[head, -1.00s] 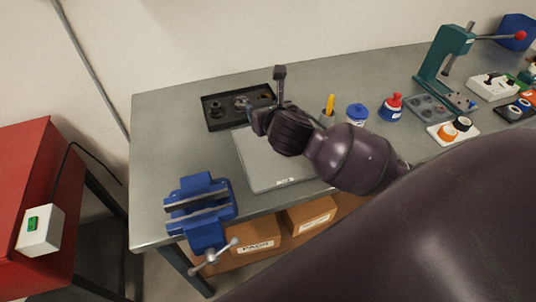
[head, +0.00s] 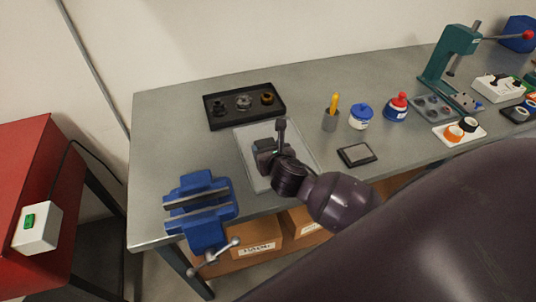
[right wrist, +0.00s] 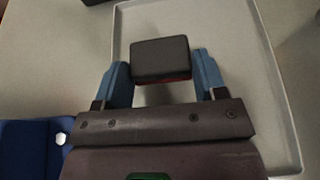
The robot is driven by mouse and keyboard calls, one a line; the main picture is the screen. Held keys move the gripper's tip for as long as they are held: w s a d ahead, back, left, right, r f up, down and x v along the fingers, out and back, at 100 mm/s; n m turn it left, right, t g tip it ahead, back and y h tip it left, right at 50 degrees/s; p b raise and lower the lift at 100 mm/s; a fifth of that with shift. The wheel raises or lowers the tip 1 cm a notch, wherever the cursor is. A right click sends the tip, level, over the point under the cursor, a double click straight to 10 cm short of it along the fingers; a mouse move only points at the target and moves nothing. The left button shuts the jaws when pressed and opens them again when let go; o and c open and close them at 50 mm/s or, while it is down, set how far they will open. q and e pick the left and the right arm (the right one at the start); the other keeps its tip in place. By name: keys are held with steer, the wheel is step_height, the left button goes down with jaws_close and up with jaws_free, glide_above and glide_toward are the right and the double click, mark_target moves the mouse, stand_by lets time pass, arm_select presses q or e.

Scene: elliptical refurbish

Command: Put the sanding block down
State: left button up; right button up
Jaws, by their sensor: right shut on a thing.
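The sanding block (right wrist: 160,58) is a dark block with a thin red layer low on its near side. It sits between the two blue fingers of my right gripper (right wrist: 163,75) in the right wrist view, and the gripper is shut on it. In the head view my right gripper (head: 264,150) is over the light grey tray (head: 306,152), which has a thin raised rim. The block is hard to make out there. I cannot tell whether the block touches the tray. My left gripper is not in view.
A black parts tray (head: 215,123) lies behind. A blue vise (head: 203,205) is at the front left edge. A flat dark pad (head: 357,154) lies right of the grey tray.

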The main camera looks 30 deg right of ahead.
steer(key=shift+f, duration=0.95)
steer(key=shift+f, duration=0.1)
steer(key=o, duration=0.9)
